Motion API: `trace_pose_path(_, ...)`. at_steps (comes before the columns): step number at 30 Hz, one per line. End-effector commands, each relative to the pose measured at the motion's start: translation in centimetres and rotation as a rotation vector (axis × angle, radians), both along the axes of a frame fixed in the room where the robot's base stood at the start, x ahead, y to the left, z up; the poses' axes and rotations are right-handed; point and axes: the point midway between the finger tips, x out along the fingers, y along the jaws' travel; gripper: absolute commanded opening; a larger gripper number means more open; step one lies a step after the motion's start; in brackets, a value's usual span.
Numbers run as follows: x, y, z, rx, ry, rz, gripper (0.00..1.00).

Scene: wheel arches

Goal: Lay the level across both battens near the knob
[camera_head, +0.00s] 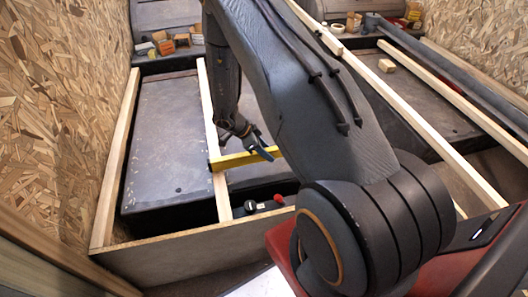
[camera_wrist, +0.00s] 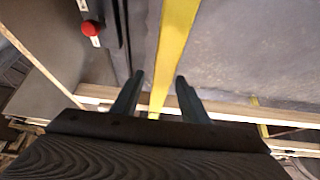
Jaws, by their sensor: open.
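The yellow level (camera_head: 232,160) lies with its left end on the middle wooden batten (camera_head: 206,105). Its right part runs behind my arm, so I cannot tell whether it touches the other batten (camera_head: 425,130). In the wrist view the level (camera_wrist: 177,30) runs between the fingers of my gripper (camera_wrist: 159,76), and a batten (camera_wrist: 90,92) crosses behind them. My gripper also shows in the head view (camera_head: 258,146), close to the level. It is open, with a finger on either side of the level. The red knob (camera_head: 279,198) is near the front; it also shows in the wrist view (camera_wrist: 89,28).
Another batten (camera_head: 115,150) runs along the left wall. A front board (camera_head: 190,257) closes the near side. A dark pipe (camera_head: 440,65) runs along the right.

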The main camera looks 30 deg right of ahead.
Motion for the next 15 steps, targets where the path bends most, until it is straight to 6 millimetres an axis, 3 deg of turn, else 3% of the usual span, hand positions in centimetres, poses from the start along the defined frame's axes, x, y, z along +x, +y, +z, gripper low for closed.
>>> trace_pose_path(15, 1.4, 3.6, 5.9, -0.001, -0.003, 0.001, 0.40)
